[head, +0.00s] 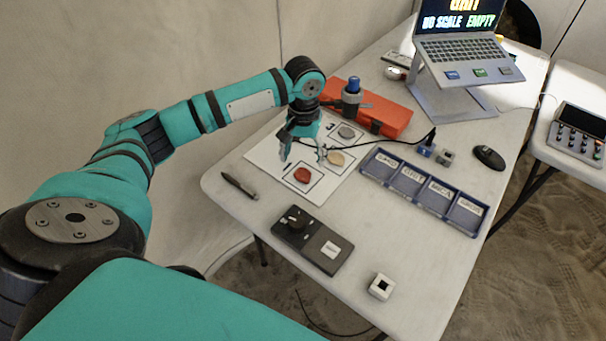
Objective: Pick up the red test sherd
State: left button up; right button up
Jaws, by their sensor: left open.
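The red test sherd (302,175) lies flat inside a printed square on the white card (268,156) on the table. A tan sherd (336,159) and a grey sherd (347,132) lie in other squares farther back on the same card. My left gripper (303,158) points down over the card, just behind the red sherd in the picture. Its fingers are apart with nothing between them. I cannot tell its exact height above the card. My right gripper is not in view.
A blue tray (421,194) with labelled compartments lies to the right. An orange case (390,119) is behind the card. A pen (240,186), a black device (312,240), a small white block (381,287), a mouse (488,157) and a laptop on a stand (461,50) are around.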

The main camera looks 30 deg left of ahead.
aim_at(302, 174)
pick_arm(q)
notch_tip(302, 174, down, 2)
jog(key=shift+f, duration=0.1)
jog(key=shift+a+f, duration=0.15)
jog(key=shift+f, duration=0.25)
jog(key=f, duration=0.3)
jog(key=shift+w+a+f, duration=0.3)
jog(key=shift+a, duration=0.05)
jog(key=shift+f, duration=0.35)
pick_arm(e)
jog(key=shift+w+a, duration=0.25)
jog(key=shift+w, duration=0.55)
pick_arm(q)
jog(key=c, duration=1.1)
